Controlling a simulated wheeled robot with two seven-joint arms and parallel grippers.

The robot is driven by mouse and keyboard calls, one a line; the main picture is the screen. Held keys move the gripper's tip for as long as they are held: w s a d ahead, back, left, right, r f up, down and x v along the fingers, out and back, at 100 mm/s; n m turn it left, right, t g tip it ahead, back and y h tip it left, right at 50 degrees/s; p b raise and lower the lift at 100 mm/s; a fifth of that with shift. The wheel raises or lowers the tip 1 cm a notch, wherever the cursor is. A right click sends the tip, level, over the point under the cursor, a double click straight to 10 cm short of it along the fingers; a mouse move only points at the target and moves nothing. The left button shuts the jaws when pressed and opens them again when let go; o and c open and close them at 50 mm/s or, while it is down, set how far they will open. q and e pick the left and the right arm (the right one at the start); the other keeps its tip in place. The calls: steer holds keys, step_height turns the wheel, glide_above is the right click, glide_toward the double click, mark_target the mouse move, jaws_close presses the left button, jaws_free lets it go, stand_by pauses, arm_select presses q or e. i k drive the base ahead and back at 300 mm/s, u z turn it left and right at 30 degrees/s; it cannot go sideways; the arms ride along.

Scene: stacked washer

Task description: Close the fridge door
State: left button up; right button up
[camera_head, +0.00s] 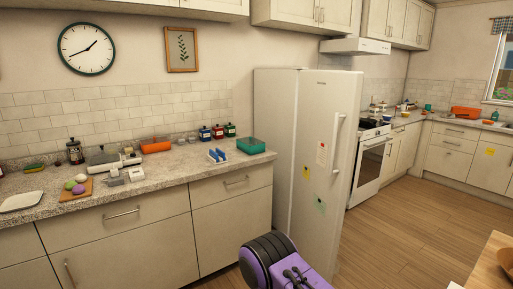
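The tall white fridge (275,150) stands at the right end of the counter, near the middle of the view. Its door (328,110) faces right and towards me, with a long vertical handle (336,142) near its right edge. A paper note and small yellow and green notes are on the door front. A vertical seam runs between the body and the door; I cannot tell from here how far the door stands from the body. The fridge's inside is hidden. Neither gripper is in view.
The counter (140,190) left of the fridge holds a green box (251,146), several jars and a cutting board (76,190). A stove (370,165) stands behind the fridge. Wooden floor (400,235) is open to the right. A wooden table (488,265) edges in at lower right.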

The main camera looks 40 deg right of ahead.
mark_target(329, 105)
steer(key=i, duration=1.15)
steer(key=z, duration=1.95)
steer(key=i, duration=1.65)
